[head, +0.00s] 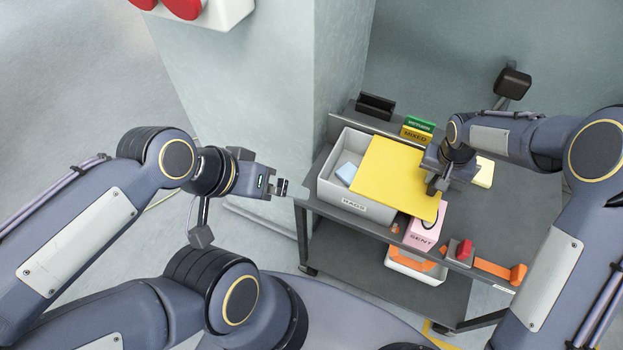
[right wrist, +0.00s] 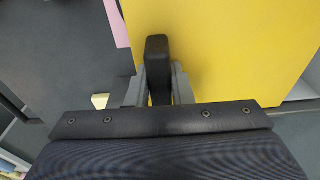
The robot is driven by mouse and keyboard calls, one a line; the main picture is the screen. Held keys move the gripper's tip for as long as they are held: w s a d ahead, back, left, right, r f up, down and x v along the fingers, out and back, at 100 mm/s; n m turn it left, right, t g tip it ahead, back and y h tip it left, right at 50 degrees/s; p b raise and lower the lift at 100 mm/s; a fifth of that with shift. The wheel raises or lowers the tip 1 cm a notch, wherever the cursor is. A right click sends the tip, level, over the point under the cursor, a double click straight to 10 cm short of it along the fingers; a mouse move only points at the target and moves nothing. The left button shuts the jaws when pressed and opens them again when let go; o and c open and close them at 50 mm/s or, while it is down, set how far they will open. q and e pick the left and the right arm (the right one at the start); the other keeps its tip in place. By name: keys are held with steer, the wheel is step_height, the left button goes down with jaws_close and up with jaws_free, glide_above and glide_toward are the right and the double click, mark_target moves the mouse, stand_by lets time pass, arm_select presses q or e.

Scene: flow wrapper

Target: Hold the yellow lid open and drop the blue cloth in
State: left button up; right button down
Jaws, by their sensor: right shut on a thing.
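The yellow lid (head: 388,172) lies over the right part of the grey bin marked RAGS (head: 353,205), leaving its left part open. My right gripper (head: 437,186) is shut on the dark handle (right wrist: 158,68) of the lid, which fills much of the right wrist view (right wrist: 222,45). A pale blue cloth (head: 346,173) shows inside the bin, in the open left part. My left gripper (head: 284,187) is outside the bin, to its left, with nothing visible in it. Its fingers are too small to tell open from shut.
The bin stands on a grey cart (head: 323,216). A pink box marked SENT (head: 421,238), a red knob (head: 464,250) and an orange strip (head: 494,268) are at the cart's front. Green and yellow signs (head: 417,130) and a black holder (head: 375,106) are behind. A pillar (head: 262,100) stands behind my left gripper.

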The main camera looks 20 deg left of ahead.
mark_target(402, 173)
steer(key=shift+w+a+b, duration=0.1)
steer(key=shift+a+b, duration=0.4)
steer(key=shift+a, duration=3.7)
steer(key=shift+r, duration=0.1)
steer(key=c, duration=1.2)
jaws_free()
